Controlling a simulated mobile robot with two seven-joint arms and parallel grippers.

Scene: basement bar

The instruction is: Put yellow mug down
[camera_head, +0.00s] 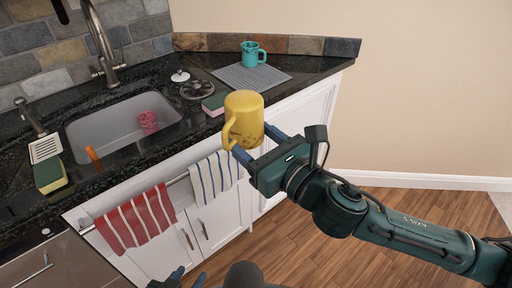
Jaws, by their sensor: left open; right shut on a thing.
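The yellow mug (245,117) is held in the air in front of the counter's edge, near the middle of the head view. Its handle points left, and dark marks show low on its side. Its upper end looks smooth and closed, but I cannot be sure which way up it is. My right gripper (258,143) is shut on the mug from the lower right, with one finger on each side of its lower part. My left gripper (188,277) shows only by its fingertips at the bottom edge, open and apart from the mug.
A teal mug (252,53) stands on a grey drying mat (240,78) on the dark counter (317,67). A sponge (214,104) lies near the counter's front edge. The sink (100,128) holds a pink cup (148,122). Striped towels (136,217) hang below.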

